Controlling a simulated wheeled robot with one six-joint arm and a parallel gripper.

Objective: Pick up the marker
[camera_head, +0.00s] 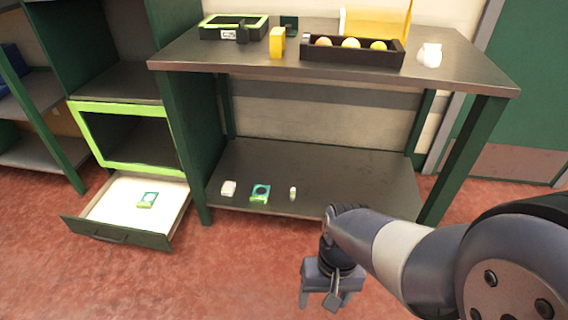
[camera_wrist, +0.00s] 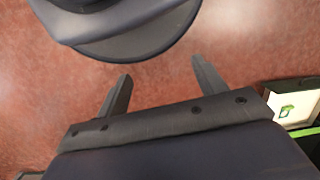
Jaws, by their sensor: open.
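I cannot pick out the marker with certainty in either view. A small upright white piece with a greenish base (camera_head: 293,193) stands on the lower shelf, too small to identify. My gripper (camera_head: 325,301) hangs low in front of the lower shelf, over the red floor, apart from all these things. In the wrist view my gripper (camera_wrist: 161,70) shows two spread fingers with only floor between them. It is open and empty.
The table (camera_head: 435,75) holds a dark box (camera_head: 350,57) of round fruit, a yellow block (camera_head: 277,42), a green-rimmed tray (camera_head: 220,34) and a white lump (camera_head: 430,55). An open drawer (camera_head: 105,205) juts out at left. The lower shelf's right part is clear.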

